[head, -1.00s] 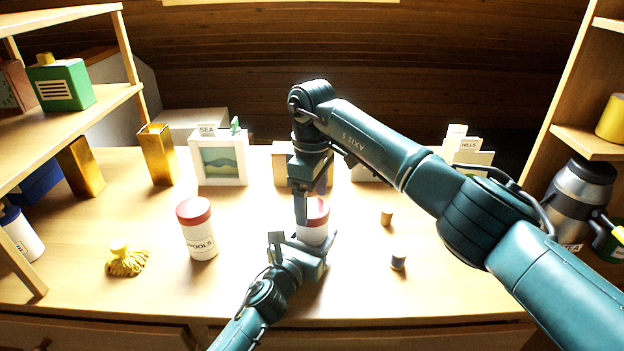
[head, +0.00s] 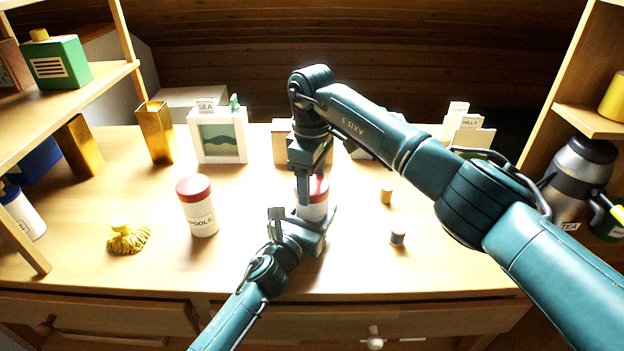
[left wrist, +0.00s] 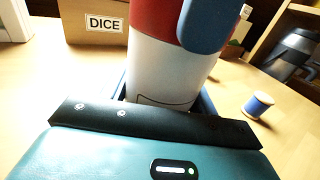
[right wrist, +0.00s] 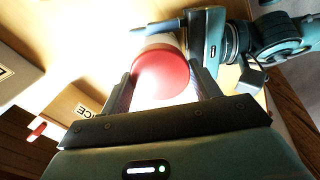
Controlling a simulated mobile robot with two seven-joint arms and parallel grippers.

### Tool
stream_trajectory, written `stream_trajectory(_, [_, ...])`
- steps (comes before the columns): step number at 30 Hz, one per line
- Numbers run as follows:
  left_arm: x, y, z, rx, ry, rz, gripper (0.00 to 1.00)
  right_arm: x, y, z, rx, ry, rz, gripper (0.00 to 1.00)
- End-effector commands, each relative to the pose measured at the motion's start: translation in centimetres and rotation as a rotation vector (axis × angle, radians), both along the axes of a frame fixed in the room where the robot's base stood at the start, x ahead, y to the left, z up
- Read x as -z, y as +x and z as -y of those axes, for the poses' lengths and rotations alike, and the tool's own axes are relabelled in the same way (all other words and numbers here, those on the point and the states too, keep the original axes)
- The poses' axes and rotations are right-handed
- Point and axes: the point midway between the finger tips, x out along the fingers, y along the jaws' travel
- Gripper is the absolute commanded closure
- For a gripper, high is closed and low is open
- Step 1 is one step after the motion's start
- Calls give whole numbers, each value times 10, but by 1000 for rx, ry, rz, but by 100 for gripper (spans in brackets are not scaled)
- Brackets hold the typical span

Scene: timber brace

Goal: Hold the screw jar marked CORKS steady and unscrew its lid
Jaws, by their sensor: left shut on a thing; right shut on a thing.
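The white screw jar (head: 313,212) with a red lid (head: 320,187) stands upright on the bench; its label is mostly hidden, so I cannot read CORKS. My left gripper (head: 302,228) is low at the jar and shut on its white body, as the left wrist view (left wrist: 160,72) shows. My right gripper (head: 311,190) comes from above and is shut on the red lid. In the right wrist view the lid (right wrist: 160,74) sits between its two fingers. The lid is on the jar; I see no gap.
A similar red-lidded jar marked SPOOLS (head: 197,207) stands to the left, near a yellow tassel-like object (head: 128,238). Two small spools (head: 387,196) (head: 398,237) stand to the right. A SEA picture box (head: 218,138) and a DICE box (left wrist: 93,25) are behind.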

Motion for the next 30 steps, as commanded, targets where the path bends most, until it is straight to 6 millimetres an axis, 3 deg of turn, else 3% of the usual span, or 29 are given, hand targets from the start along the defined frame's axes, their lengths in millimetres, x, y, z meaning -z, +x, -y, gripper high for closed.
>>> stream_trajectory(5, [0,0,0,0,0,0,100,0,0,0,-38,0,1,66])
stream_trajectory(8, [0,0,0,0,0,0,100,-1,1,0,-173,0,3,66])
stream_trajectory(30, [0,0,0,0,0,-1,100,-2,1,0,-1877,-3,0,66])
